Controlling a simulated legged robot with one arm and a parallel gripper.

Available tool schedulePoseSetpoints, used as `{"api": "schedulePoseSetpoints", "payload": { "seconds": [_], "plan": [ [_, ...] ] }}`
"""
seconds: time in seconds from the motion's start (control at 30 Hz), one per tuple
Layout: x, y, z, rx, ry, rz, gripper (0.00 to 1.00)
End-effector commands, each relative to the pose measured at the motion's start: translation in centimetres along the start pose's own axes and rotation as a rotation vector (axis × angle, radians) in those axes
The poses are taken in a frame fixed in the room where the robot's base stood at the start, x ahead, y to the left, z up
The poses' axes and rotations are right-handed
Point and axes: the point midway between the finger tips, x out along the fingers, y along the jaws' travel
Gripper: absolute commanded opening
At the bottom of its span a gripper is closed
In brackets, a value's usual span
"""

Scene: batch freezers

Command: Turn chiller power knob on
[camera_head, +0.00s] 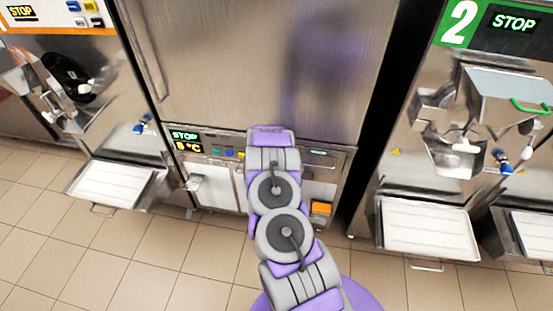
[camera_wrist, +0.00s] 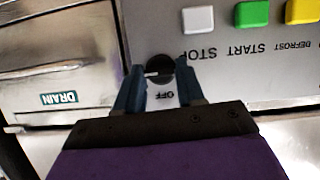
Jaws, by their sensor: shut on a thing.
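The chiller (camera_head: 235,60) is the steel unit in the middle of the head view. Its display (camera_head: 186,142) reads STOP and 8 °C. The black round power knob (camera_wrist: 161,65) is on the grey panel in the wrist view, with a white pointer mark lying sideways, toward picture left. An upside-down OFF label (camera_wrist: 162,96) shows just below it, between the fingers. My gripper (camera_wrist: 158,76) has its blue fingers on both sides of the knob and is shut on it. In the head view my arm hides the gripper and the knob.
White STOP (camera_wrist: 198,19), green START (camera_wrist: 251,13) and yellow DEFROST (camera_wrist: 302,11) buttons sit close by the knob. Freezers with white trays (camera_head: 428,226) stand either side. Tiled floor (camera_head: 110,255) is clear in front.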

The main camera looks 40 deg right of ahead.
Motion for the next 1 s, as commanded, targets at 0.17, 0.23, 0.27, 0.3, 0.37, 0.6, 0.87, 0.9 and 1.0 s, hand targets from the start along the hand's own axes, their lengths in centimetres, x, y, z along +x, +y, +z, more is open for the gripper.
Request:
{"api": "schedulePoseSetpoints", "payload": {
  "seconds": [0.17, 0.23, 0.27, 0.3, 0.37, 0.6, 0.87, 0.9, 1.0],
  "plan": [
    [-0.11, 0.09, 0.61, 0.040, -0.013, -0.018, 0.08],
    [-0.12, 0.09, 0.60, 0.048, -0.013, -0.021, 0.08],
    [-0.12, 0.09, 0.59, 0.050, -0.013, -0.023, 0.08],
    [-0.12, 0.09, 0.57, 0.053, -0.012, -0.024, 0.08],
    [-0.12, 0.08, 0.55, 0.056, -0.012, -0.025, 0.08],
    [-0.11, 0.07, 0.51, 0.056, -0.011, -0.025, 0.08],
    [-0.14, 0.12, 0.27, 0.057, -0.006, -0.025, 0.56],
    [-0.15, 0.15, 0.23, 0.058, -0.005, -0.025, 0.59],
    [-0.16, 0.17, 0.12, 0.058, -0.003, -0.025, 0.64]
  ]
}}
